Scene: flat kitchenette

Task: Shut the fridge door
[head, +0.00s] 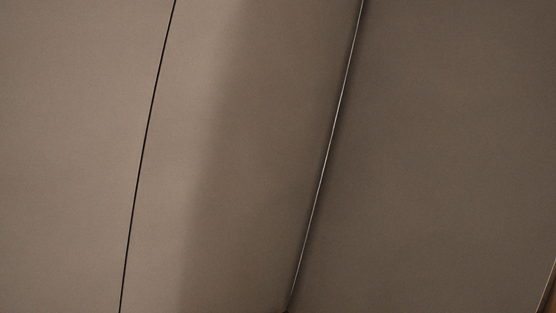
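Smooth grey-brown panels fill the head view. A thin dark seam (145,145) runs down the left part, tilted to the right at its top. A second, pale-edged line (325,150) runs down right of the middle with the same tilt. I cannot tell which of the left panel (60,160), the middle panel (225,150) and the darker right panel (440,150) belongs to the fridge door, or whether the door is open. No handle shows. My gripper is not in view.
The panels look very close and leave little free room in view. A soft shadow edge crosses the middle panel. A small brown strip (549,298) shows at the lower right corner, beyond the right panel's edge.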

